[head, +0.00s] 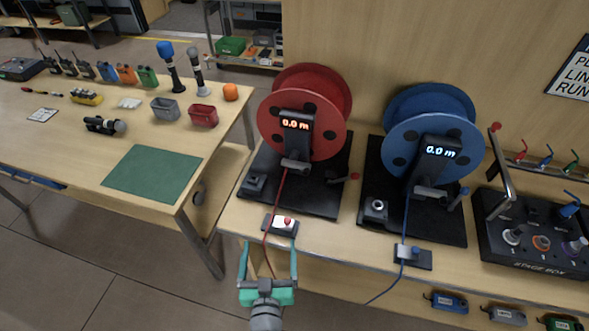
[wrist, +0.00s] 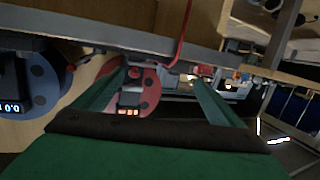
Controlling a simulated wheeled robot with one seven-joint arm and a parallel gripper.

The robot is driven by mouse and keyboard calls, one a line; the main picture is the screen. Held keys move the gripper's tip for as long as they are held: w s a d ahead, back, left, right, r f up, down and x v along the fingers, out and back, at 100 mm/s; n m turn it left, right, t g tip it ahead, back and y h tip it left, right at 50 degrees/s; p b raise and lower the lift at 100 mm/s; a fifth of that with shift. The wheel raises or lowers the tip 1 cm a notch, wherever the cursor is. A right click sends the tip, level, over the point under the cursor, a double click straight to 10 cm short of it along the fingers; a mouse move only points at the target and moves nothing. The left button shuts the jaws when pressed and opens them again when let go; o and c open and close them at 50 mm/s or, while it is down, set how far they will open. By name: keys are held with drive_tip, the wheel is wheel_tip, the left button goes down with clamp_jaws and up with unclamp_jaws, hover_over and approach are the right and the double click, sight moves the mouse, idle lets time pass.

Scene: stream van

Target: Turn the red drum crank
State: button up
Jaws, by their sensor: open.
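The red drum (head: 335,95) stands on a black base on the bench, its display reading 0.0 m. Its crank, with a red knob (head: 354,176), sticks out at the lower right of the base. My gripper (head: 268,256) is open and empty in front of the bench's front edge, left of and nearer than the crank, apart from it. The red cable hangs over the edge between or close by the fingers; which, I cannot tell.
The blue drum (head: 437,110), also at 0.0 m, stands to the right with its own blue-knobbed crank (head: 463,192). A white-and-black cable guide (head: 281,224) sits at the bench edge just beyond my gripper. A stage box (head: 535,240) is far right. Floor on the left is clear.

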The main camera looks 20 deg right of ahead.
sight(295, 167)
drive_tip(key=w+d+r+m+h, duration=0.1)
drive_tip(key=w+d+r, duration=0.2)
drive_tip(key=w, duration=0.3)
drive_tip(key=w+d+r+m+h, duration=0.1)
drive_tip(key=w+d+r+h, duration=0.1)
drive_tip(key=w+d, duration=0.4)
drive_tip(key=w+d+r+m+h, duration=0.1)
drive_tip(key=w+d+r+h, duration=0.1)
drive_tip(key=w+d+r, duration=0.2)
drive_tip(key=shift+w+d+m, duration=0.15)
drive_tip(key=shift+w+m, duration=0.05)
drive_tip(key=shift+w, duration=0.45)
drive_tip(key=shift+w+d+m, duration=0.15)
drive_tip(key=shift+w+m, duration=0.05)
drive_tip(key=shift+w, duration=0.45)
drive_tip(key=c, duration=1)
